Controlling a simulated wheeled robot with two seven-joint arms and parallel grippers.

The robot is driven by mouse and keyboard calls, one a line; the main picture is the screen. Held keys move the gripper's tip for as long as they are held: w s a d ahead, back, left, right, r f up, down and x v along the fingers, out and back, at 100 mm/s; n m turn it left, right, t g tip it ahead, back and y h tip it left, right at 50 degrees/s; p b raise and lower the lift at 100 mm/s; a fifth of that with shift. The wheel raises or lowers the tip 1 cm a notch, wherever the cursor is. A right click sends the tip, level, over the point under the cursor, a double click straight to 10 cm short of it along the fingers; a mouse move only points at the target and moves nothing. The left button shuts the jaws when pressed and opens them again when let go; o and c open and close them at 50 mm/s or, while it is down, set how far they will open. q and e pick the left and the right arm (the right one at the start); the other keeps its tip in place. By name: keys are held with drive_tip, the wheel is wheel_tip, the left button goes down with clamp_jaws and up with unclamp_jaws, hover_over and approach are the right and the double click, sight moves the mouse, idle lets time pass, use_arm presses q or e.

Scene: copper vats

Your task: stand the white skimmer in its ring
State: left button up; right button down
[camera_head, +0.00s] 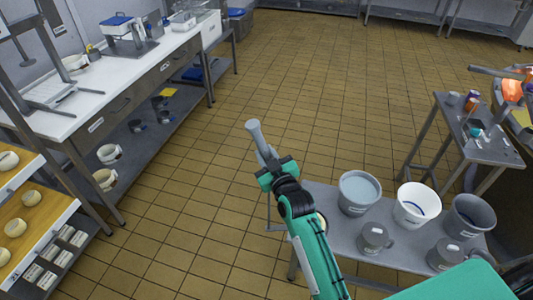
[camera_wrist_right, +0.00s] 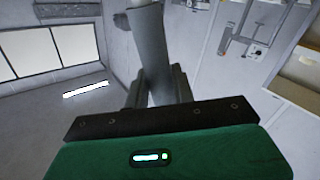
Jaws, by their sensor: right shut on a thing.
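My right gripper (camera_head: 268,163) is shut on a grey, rod-like tool (camera_head: 256,137), held up over the floor left of the low grey table. In the right wrist view the grey shaft (camera_wrist_right: 150,55) stands between the fingers of the right gripper (camera_wrist_right: 155,88), with a paler part at the picture's top edge. I cannot tell from its shape whether this is the white skimmer. A thin metal bracket (camera_head: 277,229) shows at the table's left edge, partly behind my arm; I cannot make out a ring there. My left gripper is out of view.
The low grey table (camera_head: 336,241) bears a light-blue-filled bucket (camera_head: 359,192), a white bucket (camera_head: 415,204), a grey bucket (camera_head: 469,217) and grey jugs (camera_head: 374,240). A long counter (camera_head: 95,98) stands left, a small table (camera_head: 490,148) right. The tiled floor between is clear.

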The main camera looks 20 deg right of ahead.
drive_tip(key=shift+s+a+f, duration=0.2)
drive_tip(key=shift+s+f, duration=0.05)
idle(0.5)
drive_tip(key=c, duration=1.1)
unclamp_jaws()
drive_tip(key=shift+a+r, duration=0.1)
drive_tip(key=shift+a, duration=0.05)
